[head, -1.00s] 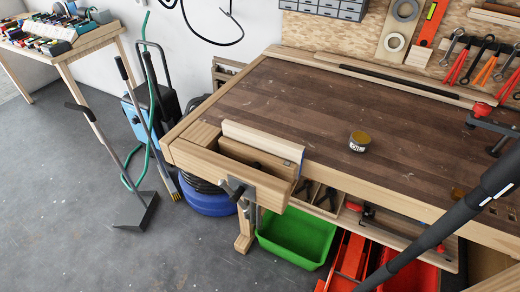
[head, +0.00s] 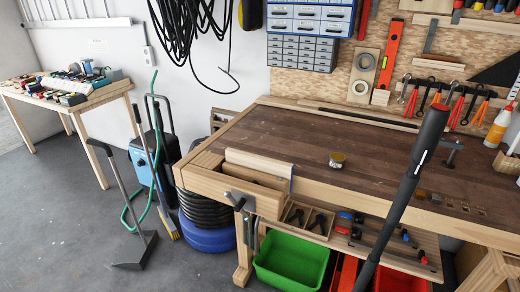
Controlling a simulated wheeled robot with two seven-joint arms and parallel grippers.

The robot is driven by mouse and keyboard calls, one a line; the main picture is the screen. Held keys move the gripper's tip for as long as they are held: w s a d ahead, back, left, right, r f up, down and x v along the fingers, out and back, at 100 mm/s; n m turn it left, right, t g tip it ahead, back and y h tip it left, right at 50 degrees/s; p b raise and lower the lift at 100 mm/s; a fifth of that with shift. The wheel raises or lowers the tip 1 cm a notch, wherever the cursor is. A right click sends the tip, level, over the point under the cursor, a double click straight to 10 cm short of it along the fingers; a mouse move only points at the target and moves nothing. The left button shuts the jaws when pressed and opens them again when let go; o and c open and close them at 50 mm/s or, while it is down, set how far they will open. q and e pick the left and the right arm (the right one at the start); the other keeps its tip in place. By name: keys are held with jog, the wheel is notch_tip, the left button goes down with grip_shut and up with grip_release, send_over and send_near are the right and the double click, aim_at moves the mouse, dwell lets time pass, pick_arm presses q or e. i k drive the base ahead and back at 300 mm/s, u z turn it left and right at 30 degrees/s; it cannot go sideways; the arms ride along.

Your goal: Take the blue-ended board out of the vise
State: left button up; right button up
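The blue-ended board (head: 258,164) is a pale wooden board standing on its long edge in the vise (head: 232,192) at the bench's front left corner. Its blue end (head: 291,176) is at the right. The board's lower part is hidden by the vise's front jaw. The vise handle (head: 240,200) shows on the front of the jaw.
A green bin (head: 290,263) and a shelf with tools lie below. A broom, a dustpan and a blue vacuum (head: 150,158) stand to the left.

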aim_at(278, 168)
jog(key=k, duration=0.25)
jog(key=u, duration=1.35)
jog(key=i, duration=3)
jog(key=z, duration=4.2)
jog(key=i, duration=0.4)
jog(key=z, duration=0.05)
